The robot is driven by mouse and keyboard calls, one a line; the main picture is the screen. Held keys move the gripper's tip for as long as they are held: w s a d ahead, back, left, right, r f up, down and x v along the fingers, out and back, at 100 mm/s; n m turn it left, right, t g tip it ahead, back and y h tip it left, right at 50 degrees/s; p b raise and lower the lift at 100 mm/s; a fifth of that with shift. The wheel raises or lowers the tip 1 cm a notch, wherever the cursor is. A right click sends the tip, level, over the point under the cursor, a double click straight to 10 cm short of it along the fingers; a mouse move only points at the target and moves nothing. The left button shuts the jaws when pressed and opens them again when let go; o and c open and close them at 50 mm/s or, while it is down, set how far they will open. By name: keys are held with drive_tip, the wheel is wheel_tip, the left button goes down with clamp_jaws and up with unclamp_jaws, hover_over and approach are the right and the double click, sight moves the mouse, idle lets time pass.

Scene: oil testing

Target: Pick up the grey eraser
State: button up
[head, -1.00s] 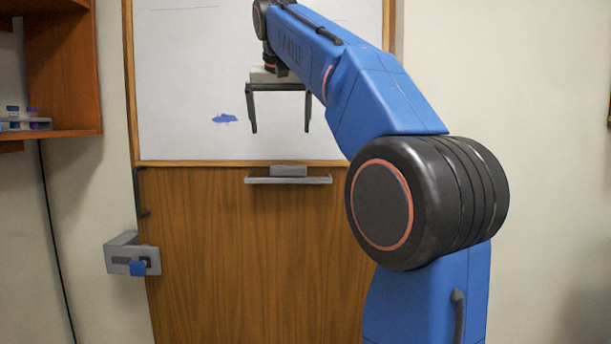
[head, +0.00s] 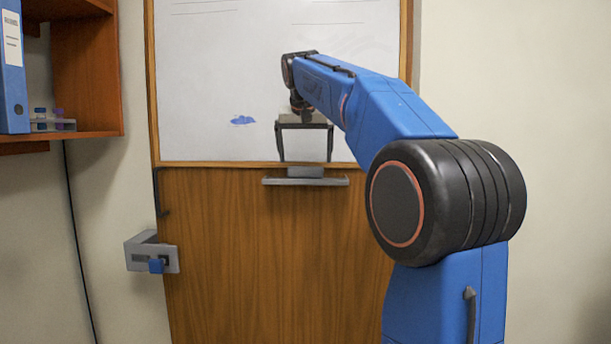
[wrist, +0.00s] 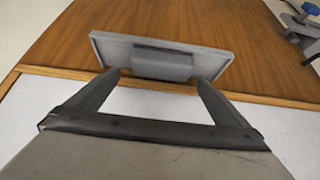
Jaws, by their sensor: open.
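The grey eraser (head: 305,172) sits on a narrow light grey ledge (head: 275,182) at the lower edge of the whiteboard. In the wrist view the eraser (wrist: 160,66) is a grey block lying against the ledge (wrist: 222,60), just beyond my fingertips. My gripper (head: 305,159) is open and empty, fingers pointing down, just above the eraser in the head view. In the wrist view my gripper (wrist: 159,77) has one finger towards each end of the eraser. I cannot tell whether the tips touch it.
The whiteboard (head: 215,60) with a blue mark (head: 243,120) stands behind my gripper, above a wooden panel (head: 265,250). A grey bracket with a blue knob (head: 150,253) is at lower left. A shelf (head: 90,85) holds a blue binder (head: 12,75) and small tubes.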

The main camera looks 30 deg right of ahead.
sight(305, 167)
drive_tip(key=shift+x, duration=2.85)
drive_tip(key=shift+s+a+f, duration=0.15)
drive_tip(key=shift+a, duration=0.05)
drive_tip(key=c, duration=0.9)
